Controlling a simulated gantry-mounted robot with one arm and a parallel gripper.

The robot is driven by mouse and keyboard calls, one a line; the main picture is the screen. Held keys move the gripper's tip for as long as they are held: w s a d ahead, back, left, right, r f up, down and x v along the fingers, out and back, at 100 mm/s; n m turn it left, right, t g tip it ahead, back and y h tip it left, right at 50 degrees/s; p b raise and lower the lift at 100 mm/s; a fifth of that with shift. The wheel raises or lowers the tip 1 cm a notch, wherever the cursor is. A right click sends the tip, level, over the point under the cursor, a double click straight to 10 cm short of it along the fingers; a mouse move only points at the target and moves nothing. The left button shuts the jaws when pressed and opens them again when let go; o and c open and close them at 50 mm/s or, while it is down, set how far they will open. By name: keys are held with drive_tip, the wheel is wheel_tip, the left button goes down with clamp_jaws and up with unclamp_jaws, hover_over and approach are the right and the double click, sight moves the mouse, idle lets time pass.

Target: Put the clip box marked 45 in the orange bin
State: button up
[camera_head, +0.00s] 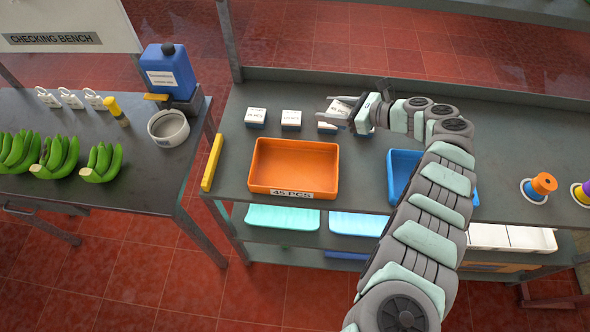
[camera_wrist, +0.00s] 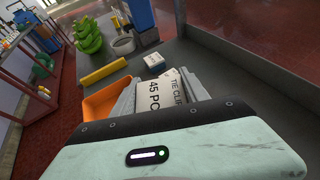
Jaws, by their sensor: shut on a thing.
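My gripper (camera_head: 345,109) is shut on a white-topped clip box (camera_head: 340,107), above the back of the bench. In the wrist view the held clip box (camera_wrist: 163,93) shows "45 PC" and "TIE CLIP" between the fingers. The orange bin (camera_head: 293,165) stands on the bench in front and to the left of my gripper, looks empty, and has a "45 PCS" label on its front. Part of the orange bin (camera_wrist: 105,102) also shows in the wrist view, left of the held box.
Similar boxes (camera_head: 255,117) (camera_head: 291,119) stand in a row behind the bin; another (camera_head: 327,127) is partly under my gripper. A blue bin (camera_head: 402,165) is partly hidden by my arm. A yellow bar (camera_head: 212,162) lies along the bench's left edge. Spools (camera_head: 541,186) stand at right.

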drive_tip(key=shift+a+r, duration=0.15)
drive_tip(key=shift+a, duration=0.25)
wheel_tip(320, 180, up, 6)
drive_tip(key=f+n+g+y, duration=0.1)
drive_tip(key=n+g+y, duration=0.1)
drive_tip(key=n+g, duration=0.3)
hover_over(276, 169)
wheel_tip(276, 169, down, 18)
drive_tip(key=b, duration=0.4)
drive_tip(key=shift+f, duration=0.2)
idle(0.9)
drive_tip(key=shift+f, duration=0.15)
drive_tip(key=shift+f+b, duration=0.1)
drive_tip(key=shift+b, duration=0.2)
drive_tip(key=o, duration=1.4)
drive_tip(key=shift+c, duration=0.2)
